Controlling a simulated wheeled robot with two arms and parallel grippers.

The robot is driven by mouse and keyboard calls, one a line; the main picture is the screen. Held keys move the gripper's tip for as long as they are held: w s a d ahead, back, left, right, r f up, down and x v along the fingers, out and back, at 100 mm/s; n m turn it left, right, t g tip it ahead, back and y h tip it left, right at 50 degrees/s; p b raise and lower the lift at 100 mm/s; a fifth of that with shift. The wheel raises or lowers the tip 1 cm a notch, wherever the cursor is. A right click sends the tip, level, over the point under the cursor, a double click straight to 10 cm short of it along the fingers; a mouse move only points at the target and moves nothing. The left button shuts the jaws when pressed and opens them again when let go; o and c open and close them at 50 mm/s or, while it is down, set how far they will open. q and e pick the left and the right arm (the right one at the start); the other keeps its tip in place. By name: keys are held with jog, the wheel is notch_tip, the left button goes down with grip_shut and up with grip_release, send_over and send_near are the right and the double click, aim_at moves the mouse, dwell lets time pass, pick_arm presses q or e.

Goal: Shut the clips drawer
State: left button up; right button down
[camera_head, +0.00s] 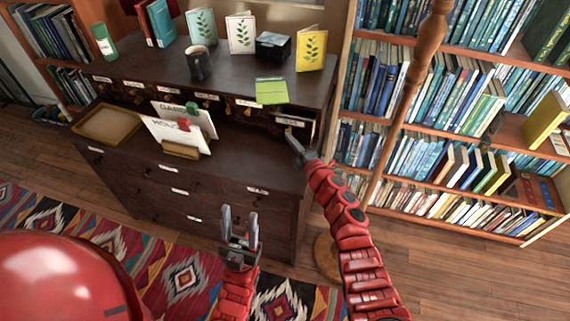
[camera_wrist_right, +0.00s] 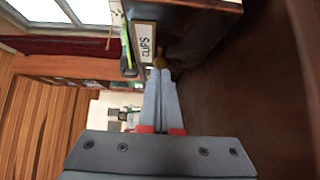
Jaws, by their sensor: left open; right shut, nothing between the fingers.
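The clips drawer (camera_head: 277,127) is at the right end of the row of small drawers in the dark desk; its front appears to stand out a little from the row. In the right wrist view its white CLIPS label (camera_wrist_right: 145,42) is readable, turned sideways, beside a brass knob (camera_wrist_right: 160,62). My right gripper (camera_head: 291,137) is shut and empty, with its fingertips (camera_wrist_right: 160,72) at the knob; contact is hard to tell. My left gripper (camera_head: 239,224) is open and empty, in front of the desk's lower drawers.
On the desk (camera_head: 245,148) are an empty tray (camera_head: 80,127) and a letter holder (camera_head: 181,150) with envelopes. A wooden post (camera_head: 401,95) and bookshelves are at right.

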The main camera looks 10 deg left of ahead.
aim_at(296, 127)
jog(key=w+b, duration=0.3)
jog(key=w, duration=0.2)
jog(key=shift+d+f, duration=0.1)
jog(key=shift+f, duration=0.05)
jog(key=shift+w, duration=0.25)
jog(key=shift+d+r+b, duration=0.15)
jog(key=shift+r+b, duration=0.15)
jog(key=shift+r, duration=0.05)
